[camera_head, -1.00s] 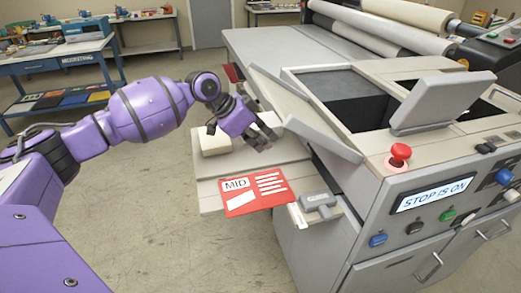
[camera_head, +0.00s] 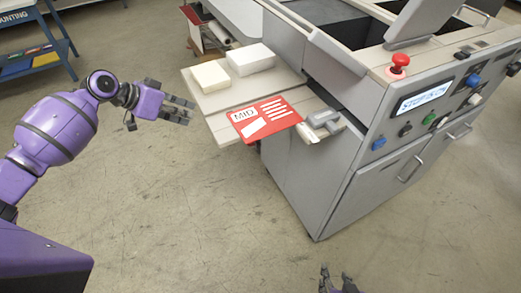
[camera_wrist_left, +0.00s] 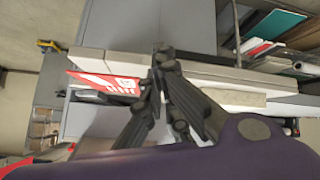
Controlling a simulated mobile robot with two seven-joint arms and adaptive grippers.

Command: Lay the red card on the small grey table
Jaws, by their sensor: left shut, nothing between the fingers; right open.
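The red card (camera_head: 265,119), marked MID, lies flat at the front edge of the small light-grey table (camera_head: 212,101) beside the machine, and its near edge seems to stick out past it. My left gripper (camera_head: 190,108) is shut and empty, left of the table and apart from the card.
Two pale blocks (camera_head: 209,75) (camera_head: 251,59) stand on the back of the table. A grey handled tool (camera_head: 323,120) lies right of the card. The machine (camera_head: 330,185) with its red stop button (camera_head: 399,63) fills the right. The floor (camera_head: 180,215) in front is clear.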

